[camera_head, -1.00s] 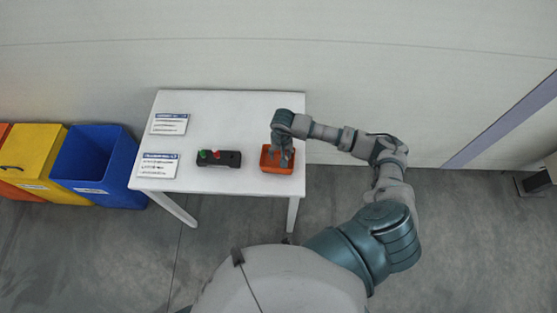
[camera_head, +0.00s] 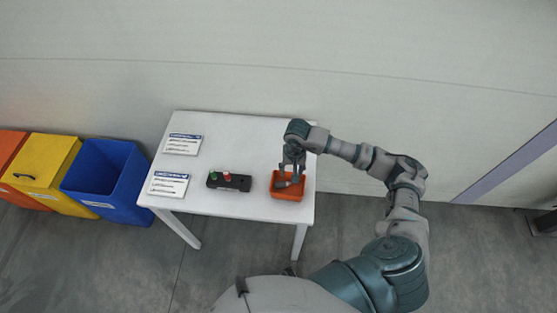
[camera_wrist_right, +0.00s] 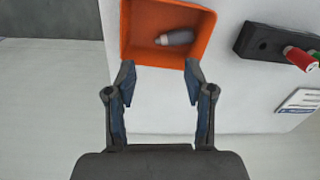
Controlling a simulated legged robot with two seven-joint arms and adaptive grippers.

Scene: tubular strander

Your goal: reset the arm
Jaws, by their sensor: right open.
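My right arm (camera_head: 345,150) reaches in from the right over the white table. My right gripper (camera_head: 288,184) points down at the orange bin (camera_head: 302,192) on the table's right side. In the right wrist view, the gripper (camera_wrist_right: 160,80) is open, with its fingertips apart at the near edge of the bin (camera_wrist_right: 132,35). Nothing is between the fingers. A small grey object (camera_wrist_right: 175,38) lies inside the bin. My left gripper does not show.
Blue (camera_head: 105,180) and yellow (camera_head: 42,172) bins stand at the left. A wall is behind the table.

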